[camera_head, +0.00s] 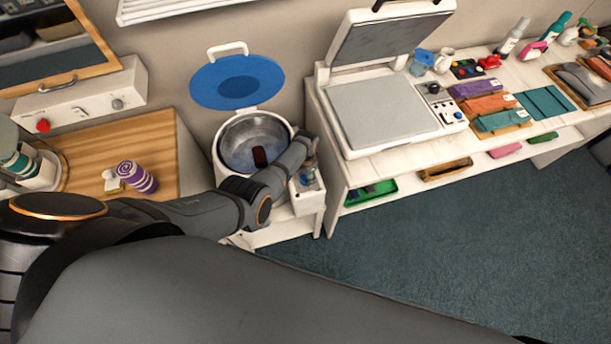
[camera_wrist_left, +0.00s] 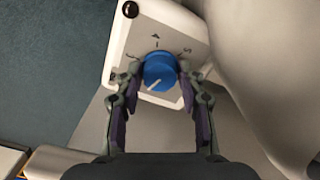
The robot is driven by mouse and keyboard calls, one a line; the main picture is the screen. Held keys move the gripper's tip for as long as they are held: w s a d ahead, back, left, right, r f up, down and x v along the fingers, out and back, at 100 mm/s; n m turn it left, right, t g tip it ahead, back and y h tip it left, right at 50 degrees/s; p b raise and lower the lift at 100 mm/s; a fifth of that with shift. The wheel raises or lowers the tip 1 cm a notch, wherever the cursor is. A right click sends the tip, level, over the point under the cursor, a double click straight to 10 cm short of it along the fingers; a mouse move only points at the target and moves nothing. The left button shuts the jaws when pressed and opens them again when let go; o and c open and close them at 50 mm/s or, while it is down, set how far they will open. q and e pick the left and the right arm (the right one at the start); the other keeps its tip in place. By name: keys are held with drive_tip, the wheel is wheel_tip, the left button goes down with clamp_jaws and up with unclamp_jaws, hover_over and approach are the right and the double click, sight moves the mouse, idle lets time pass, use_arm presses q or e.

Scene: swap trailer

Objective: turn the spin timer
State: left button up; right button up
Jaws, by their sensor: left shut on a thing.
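The spin timer is a round blue knob (camera_wrist_left: 159,72) on the white control panel (camera_wrist_left: 185,30) of a tub machine. A white line on its face points to the lower left in the left wrist view. My left gripper (camera_wrist_left: 158,82) has one finger on each side of the knob and is shut on it. In the head view my left arm reaches past the tub to the white panel box (camera_head: 309,196), where the knob is partly hidden. The round white tub (camera_head: 226,134) has its blue lid (camera_head: 238,84) raised. My right gripper is out of view.
A dark red item (camera_head: 260,156) is in the tub. A wooden counter (camera_head: 168,160) with a purple striped roll (camera_head: 137,176) is on the left. A white bench (camera_head: 380,162) with an open press (camera_head: 385,110) stands close on the right. The floor (camera_head: 430,240) is clear.

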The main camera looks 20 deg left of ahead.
sight(305, 177)
use_arm(q)
drive_tip(key=shift+m, duration=0.8)
drive_tip(key=o, duration=1.2)
wheel_tip(305, 177, up, 12)
